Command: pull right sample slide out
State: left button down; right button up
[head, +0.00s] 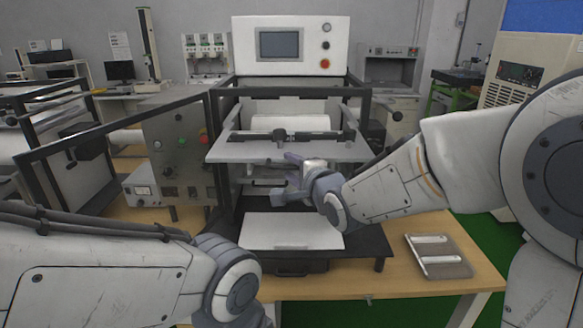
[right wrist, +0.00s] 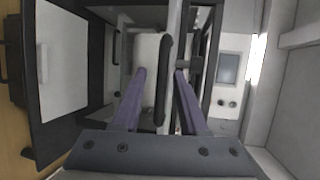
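The test machine (head: 291,92) stands in the middle of the head view, with a white shelf plate (head: 235,150) across its front. Below the plate is a dark bar handle (head: 268,183), partly covered by my right gripper (head: 281,178). In the right wrist view a dark bar (right wrist: 164,90) runs between the two purple fingers of my right gripper (right wrist: 161,72). The fingers are spread, with gaps visible to the bar. I cannot tell for sure which slide this bar belongs to. My left arm is at the lower left; its gripper is outside the picture.
A white board (head: 290,232) lies on the black base below the shelf. A grey tray with two light bars (head: 438,257) lies on the wooden table (head: 400,283) at right. An open framed door (head: 110,125) extends on the left, beside a control box (head: 180,140).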

jog(key=shift+r, duration=0.1)
jog(key=shift+s+d, duration=0.15)
jog(key=shift+s, duration=0.15)
jog(key=b+v, duration=0.1)
jog(key=v, duration=0.8)
jog(key=shift+s+r+b, duration=0.15)
jog(key=shift+s+b, duration=0.15)
jog(key=shift+s, duration=0.05)
jog(key=shift+d, duration=0.1)
jog(key=s+a+f+n+g+h, duration=0.2)
jog(key=s+f+n+g, duration=0.7)
jog(key=f, duration=0.4)
jog(key=s+d+f+n+g+h, duration=0.1)
jog(key=s+f+n+g, duration=0.1)
jog(key=s+n, duration=0.4)
jog(key=s+d+f+n+g+h, duration=0.1)
jog(key=s+f+n+g+h, duration=0.1)
jog(key=s+n, duration=0.4)
jog(key=s+f+g, duration=0.1)
jog(key=s+f, duration=0.1)
jog(key=s, duration=0.2)
jog(key=shift+s+d+n+g, duration=0.25)
jog(key=shift+n+g, duration=0.05)
